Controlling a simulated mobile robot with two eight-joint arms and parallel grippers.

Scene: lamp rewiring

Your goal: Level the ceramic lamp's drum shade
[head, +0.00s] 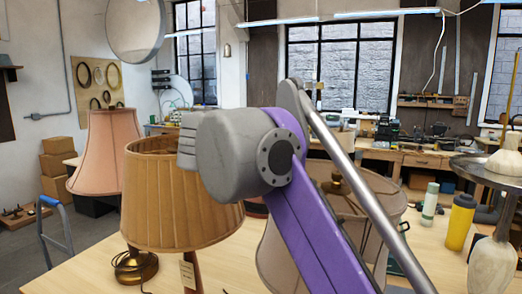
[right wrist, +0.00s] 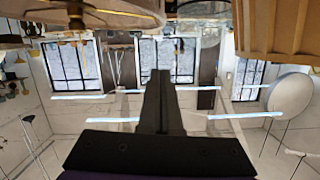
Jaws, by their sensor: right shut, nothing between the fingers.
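A tan pleated drum shade (head: 165,205) stands left of centre in the head view, its lower rim higher on the right. My arm covers part of its right side. A beige shade (head: 385,215) is largely hidden behind my arm. I cannot tell which shade belongs to the ceramic lamp. In the right wrist view, which looks upside down, my right gripper (right wrist: 161,75) is shut and empty. A pleated tan shade (right wrist: 280,30) is at its upper right and a pale shade (right wrist: 105,15) at its upper left, both apart from the fingers. My left gripper is not in view.
A pink bell shade (head: 105,155) and a brass base (head: 135,264) are at the left. A yellow bottle (head: 460,222), a green-and-white tube (head: 430,203) and a white vase-like body (head: 492,268) beneath a dark round tray (head: 475,172) are at the right. A workbench is behind.

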